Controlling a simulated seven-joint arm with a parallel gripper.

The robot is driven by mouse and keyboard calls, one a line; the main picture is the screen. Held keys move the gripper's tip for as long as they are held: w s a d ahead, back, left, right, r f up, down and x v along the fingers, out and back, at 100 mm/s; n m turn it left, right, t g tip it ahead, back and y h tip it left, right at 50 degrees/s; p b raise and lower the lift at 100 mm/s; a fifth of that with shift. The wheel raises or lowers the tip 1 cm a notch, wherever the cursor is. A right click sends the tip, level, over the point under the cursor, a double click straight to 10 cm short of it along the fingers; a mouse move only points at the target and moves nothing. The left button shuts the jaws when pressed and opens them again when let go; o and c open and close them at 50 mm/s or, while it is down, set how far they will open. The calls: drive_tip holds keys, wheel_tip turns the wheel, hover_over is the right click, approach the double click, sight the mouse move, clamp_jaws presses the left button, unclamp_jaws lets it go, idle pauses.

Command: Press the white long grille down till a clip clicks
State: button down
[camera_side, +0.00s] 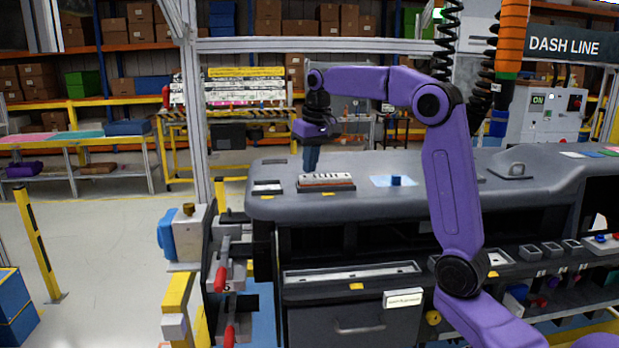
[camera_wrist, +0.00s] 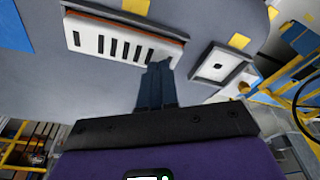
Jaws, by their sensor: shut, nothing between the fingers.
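The white long grille (camera_side: 325,178) with dark slots lies on the grey dashboard's top, near its left end. It also shows in the wrist view (camera_wrist: 105,42), where a brown-orange strip and dark edge run along its far side. I cannot tell how deep either end sits, and the clips are hidden. My gripper (camera_side: 311,168) points down over the grille's left part. In the wrist view, my gripper (camera_wrist: 159,66) is shut and empty, its blue-grey fingertips overlapping the grille's near edge by its right end. Whether they touch it is unclear.
A blue sheet (camera_side: 393,181) with a small blue block (camera_side: 396,181) lies to the grille's right. The grey dashboard top (camera_side: 440,176) is mostly clear around them.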

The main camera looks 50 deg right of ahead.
drive_tip(key=shift+f, duration=0.75)
idle(0.4)
idle(0.4)
wheel_tip(320, 180, up, 8)
idle(0.8)
